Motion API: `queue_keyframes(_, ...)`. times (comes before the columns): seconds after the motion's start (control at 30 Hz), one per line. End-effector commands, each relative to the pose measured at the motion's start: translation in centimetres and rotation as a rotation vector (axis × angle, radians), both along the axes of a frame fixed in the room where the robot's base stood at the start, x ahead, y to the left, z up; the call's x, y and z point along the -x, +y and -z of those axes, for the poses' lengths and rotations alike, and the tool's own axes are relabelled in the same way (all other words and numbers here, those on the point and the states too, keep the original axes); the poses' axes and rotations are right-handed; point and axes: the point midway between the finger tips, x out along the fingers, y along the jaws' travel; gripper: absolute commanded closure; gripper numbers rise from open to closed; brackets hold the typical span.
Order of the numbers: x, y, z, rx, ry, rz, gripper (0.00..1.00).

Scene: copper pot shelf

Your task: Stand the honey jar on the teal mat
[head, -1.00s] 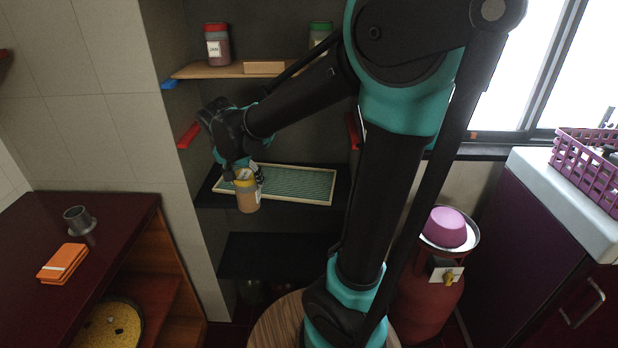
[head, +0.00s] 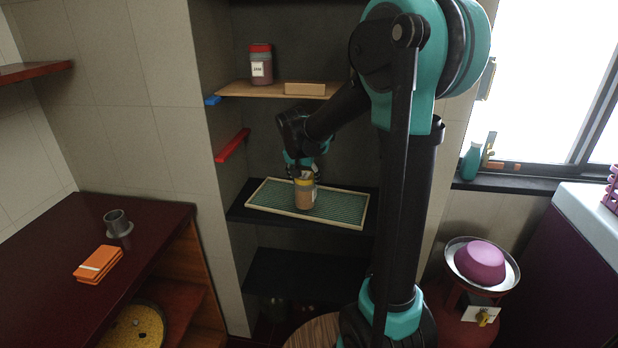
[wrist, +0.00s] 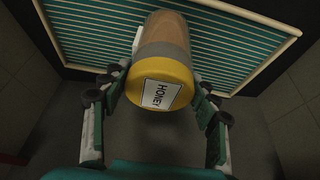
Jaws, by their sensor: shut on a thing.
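The honey jar (head: 305,193) has an amber body and a yellow lid with a white label reading HONEY; its lid faces the camera in the wrist view (wrist: 160,85). My gripper (head: 303,174) is shut on the jar near its lid, with a finger on each side in the wrist view (wrist: 158,92). The teal mat (head: 340,206) is striped, has a pale wooden frame and lies on a dark shelf. The jar looks upright in the head view, in front of or over the mat. I cannot tell whether its base touches the mat.
A wooden shelf above holds a red-lidded jam jar (head: 261,66) and a small wooden block (head: 305,88). A red bracket (head: 232,146) juts from the left wall beside the mat's shelf. A dark counter with an orange box (head: 98,264) stands at left.

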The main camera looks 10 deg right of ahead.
Motion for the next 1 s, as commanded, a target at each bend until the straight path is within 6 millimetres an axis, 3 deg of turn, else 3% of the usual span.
queue_keyframes(0.17,-1.3,-0.7,0.0,0.001,0.0,0.0,0.83)
queue_keyframes(0.37,-4.4,-2.2,0.0,0.0,-0.001,0.002,0.83)
queue_keyframes(0.5,-4.1,-2.0,1.5,0.0,-0.001,-0.001,0.83)
queue_keyframes(0.87,-4.1,-2.0,1.8,0.0,0.0,-0.001,0.83)
queue_keyframes(0.9,-4.0,-2.0,1.8,0.0,0.0,0.0,0.35)
queue_keyframes(1.0,-4.0,-2.0,1.8,-0.001,0.0,0.0,0.23)
